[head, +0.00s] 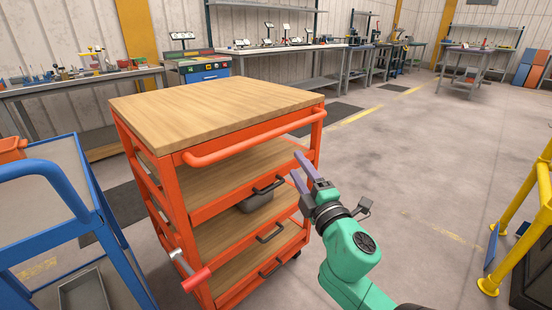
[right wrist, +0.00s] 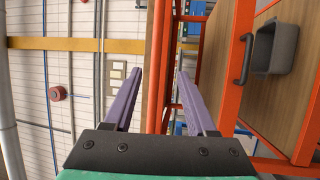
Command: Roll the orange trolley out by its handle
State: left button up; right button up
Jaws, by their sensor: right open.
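The orange trolley (head: 180,200) stands upright in the middle of the head view, with a wooden top and wooden shelves. Its orange handle (head: 250,141) runs along the near upper edge, just below the top. My right gripper (head: 298,166) is open and empty. Its two purple fingers point up near the trolley's right front post, below the handle in the picture. In the right wrist view, the trolley frame (right wrist: 226,75) fills the right side. Orange bars show between and beyond the fingers; I cannot tell how near they are. My left gripper is out of view.
A blue cart (head: 50,175) stands close on the left. A yellow rail (head: 545,190) stands at the right. Workbenches (head: 290,47) line the back wall. A grey bin (head: 256,201) sits on a trolley shelf. The floor right of the trolley is clear.

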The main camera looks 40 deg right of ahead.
aim_at(276, 134)
jog(key=x, duration=0.5)
jog(key=p+x, duration=0.1)
jog(key=x, duration=0.8)
jog(key=shift+w+r, duration=0.25)
jog(key=shift+r, duration=0.05)
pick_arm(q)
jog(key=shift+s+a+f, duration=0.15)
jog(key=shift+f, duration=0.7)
pick_arm(e)
grip_shut()
jog(key=shift+f, duration=0.1)
